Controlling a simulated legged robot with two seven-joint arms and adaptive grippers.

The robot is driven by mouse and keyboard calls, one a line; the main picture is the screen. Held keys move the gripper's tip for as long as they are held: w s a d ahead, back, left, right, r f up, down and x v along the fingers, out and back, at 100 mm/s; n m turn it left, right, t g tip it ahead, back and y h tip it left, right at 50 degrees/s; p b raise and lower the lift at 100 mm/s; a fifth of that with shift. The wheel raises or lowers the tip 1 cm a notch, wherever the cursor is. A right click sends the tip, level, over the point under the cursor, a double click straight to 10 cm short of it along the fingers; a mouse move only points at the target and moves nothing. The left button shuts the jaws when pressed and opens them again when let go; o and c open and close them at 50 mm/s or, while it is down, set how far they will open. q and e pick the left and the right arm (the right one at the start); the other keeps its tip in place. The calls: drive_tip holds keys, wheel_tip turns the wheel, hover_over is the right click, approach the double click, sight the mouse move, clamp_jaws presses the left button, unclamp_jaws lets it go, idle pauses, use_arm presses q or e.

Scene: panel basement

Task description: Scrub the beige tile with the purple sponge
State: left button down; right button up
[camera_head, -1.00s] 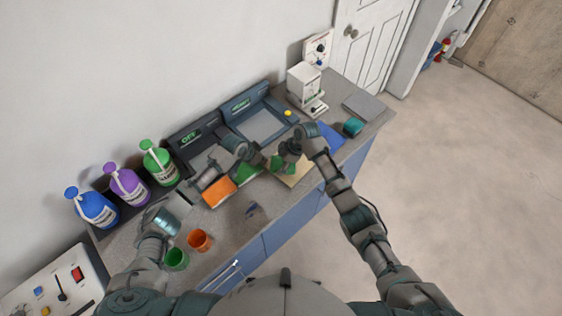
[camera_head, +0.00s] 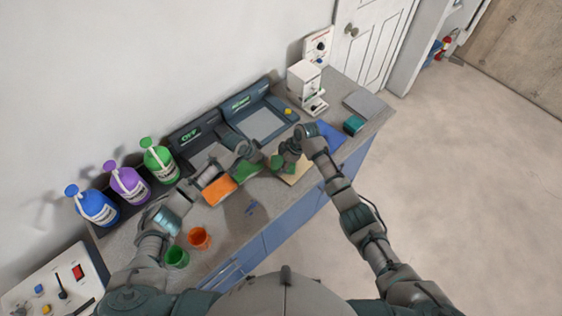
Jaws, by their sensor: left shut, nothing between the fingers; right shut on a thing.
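The beige tile (camera_head: 297,174) lies on the counter near its front edge. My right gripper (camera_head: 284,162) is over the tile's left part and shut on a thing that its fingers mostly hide. Green patches show around the fingertips; I cannot tell whether they are on the tile or on the held thing. No purple sponge can be made out.
A green tile (camera_head: 246,169), a blue tile (camera_head: 329,134) and a teal block (camera_head: 354,124) lie on the counter. Blue, purple and green bottles (camera_head: 128,183) line the wall. A white machine (camera_head: 304,82) stands behind.

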drive_tip(key=shift+f, duration=0.3)
drive_tip(key=shift+w+d, duration=0.1)
drive_tip(key=shift+w+d, duration=0.55)
drive_tip(key=shift+w, duration=0.15)
drive_tip(key=shift+w+d, duration=0.5)
drive_tip(key=shift+w, duration=0.2)
drive_tip(key=shift+w+d, duration=1.2)
drive_tip(key=shift+w, duration=0.3)
use_arm(q)
drive_tip(key=shift+d, duration=0.1)
use_arm(e)
drive_tip(key=shift+s+a+f, duration=0.15)
drive_tip(key=shift+s+a, duration=0.45)
drive_tip(key=shift+s, duration=0.3)
drive_tip(key=shift+s+a, duration=0.4)
drive_tip(key=shift+s, duration=0.2)
drive_tip(key=shift+s+a, duration=1.35)
drive_tip(key=shift+s, duration=0.2)
drive_tip(key=shift+r, duration=0.2)
